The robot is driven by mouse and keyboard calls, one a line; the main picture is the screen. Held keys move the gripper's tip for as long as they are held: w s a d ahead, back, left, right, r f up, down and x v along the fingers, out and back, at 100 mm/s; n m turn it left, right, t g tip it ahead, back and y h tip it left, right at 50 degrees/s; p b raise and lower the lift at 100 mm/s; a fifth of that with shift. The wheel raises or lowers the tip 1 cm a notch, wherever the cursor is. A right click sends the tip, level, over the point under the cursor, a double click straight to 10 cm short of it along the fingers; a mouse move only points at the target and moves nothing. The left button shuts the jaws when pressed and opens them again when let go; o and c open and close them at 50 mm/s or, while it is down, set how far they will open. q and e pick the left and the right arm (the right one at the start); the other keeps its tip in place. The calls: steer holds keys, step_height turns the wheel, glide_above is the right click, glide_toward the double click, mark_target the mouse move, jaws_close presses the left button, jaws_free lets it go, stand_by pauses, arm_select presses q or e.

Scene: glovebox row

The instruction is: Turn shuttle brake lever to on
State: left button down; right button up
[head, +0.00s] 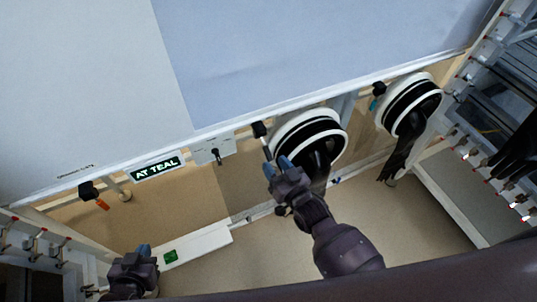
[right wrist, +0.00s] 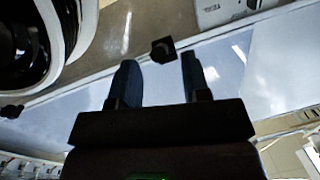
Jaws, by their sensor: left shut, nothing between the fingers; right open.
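A lever with a black hub (head: 259,130) and a pale handle hangs on the panel left of the nearer glove port; no label is readable, so I cannot tell whether it is the shuttle brake lever. In the right wrist view its black hub (right wrist: 163,50) appears beyond and between my fingers. My right gripper (head: 277,166) is open and empty, just below and right of that lever, apparently not touching it. Other black-hubbed levers have an orange handle (head: 102,204) and a teal handle (head: 374,103). My left gripper (head: 144,249) is shut and empty at lower left.
Two round glove ports (head: 281,126) (head: 388,104) with black gloves stick out beside the levers. A white switch box (head: 199,153) with a small black toggle and a sign reading "AT TEAL" (head: 157,168) are left of the lever.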

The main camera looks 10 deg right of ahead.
mark_target(272, 161)
steer(key=shift+x, duration=2.15)
jaws_close()
